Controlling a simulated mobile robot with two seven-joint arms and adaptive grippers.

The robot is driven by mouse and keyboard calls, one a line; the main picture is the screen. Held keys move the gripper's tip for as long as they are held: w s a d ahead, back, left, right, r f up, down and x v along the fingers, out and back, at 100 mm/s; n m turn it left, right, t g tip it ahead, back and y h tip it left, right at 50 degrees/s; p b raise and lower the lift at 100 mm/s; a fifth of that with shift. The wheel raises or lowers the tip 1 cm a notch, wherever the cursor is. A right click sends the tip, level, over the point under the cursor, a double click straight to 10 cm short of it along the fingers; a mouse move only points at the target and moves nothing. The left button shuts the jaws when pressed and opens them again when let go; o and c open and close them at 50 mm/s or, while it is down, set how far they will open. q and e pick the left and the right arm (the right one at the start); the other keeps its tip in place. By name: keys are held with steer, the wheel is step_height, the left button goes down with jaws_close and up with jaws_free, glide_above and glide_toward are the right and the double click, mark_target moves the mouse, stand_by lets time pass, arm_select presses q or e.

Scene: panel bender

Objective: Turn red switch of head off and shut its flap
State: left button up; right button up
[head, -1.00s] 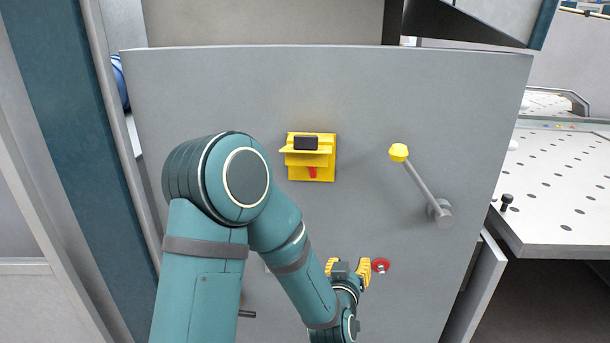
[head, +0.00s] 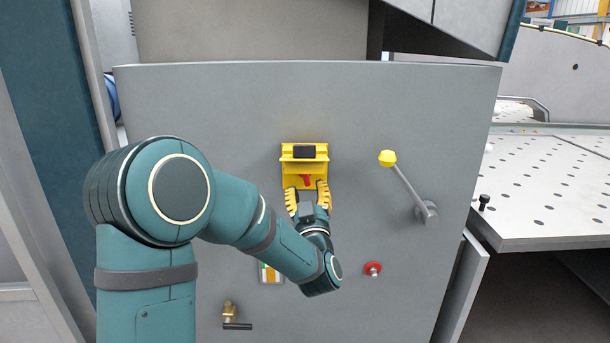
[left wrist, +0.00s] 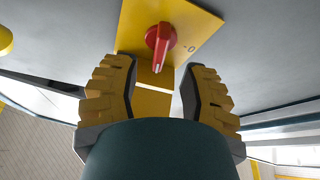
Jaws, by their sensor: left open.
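The yellow switch housing (head: 290,170) sits on the grey panel. Its yellow flap (head: 287,157), with a black block (head: 304,151) at it, stands out above the red switch (head: 305,180), so it is open. My left gripper (head: 307,188) is open just in front of the lower part of the housing, its yellow fingers on either side. In the left wrist view, the red switch (left wrist: 160,42) lies ahead between the fingertips. Its handle does not point at the "0" mark (left wrist: 190,47) beside it. I cannot tell whether a finger touches the plate. My right gripper is not in view.
A lever with a yellow knob (head: 387,158) is right of the housing. A red button (head: 373,268) is lower right, and a brass fitting with a black handle (head: 230,314) is lower left. A perforated table (head: 550,190) stands at the right.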

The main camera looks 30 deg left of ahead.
mark_target(305, 177)
arm_select(q)
steer(key=x, duration=0.5)
steer(key=shift+w+a+r, duration=0.1)
steer(key=shift+w+a, duration=0.1)
steer(key=shift+o, duration=0.2)
jaws_close()
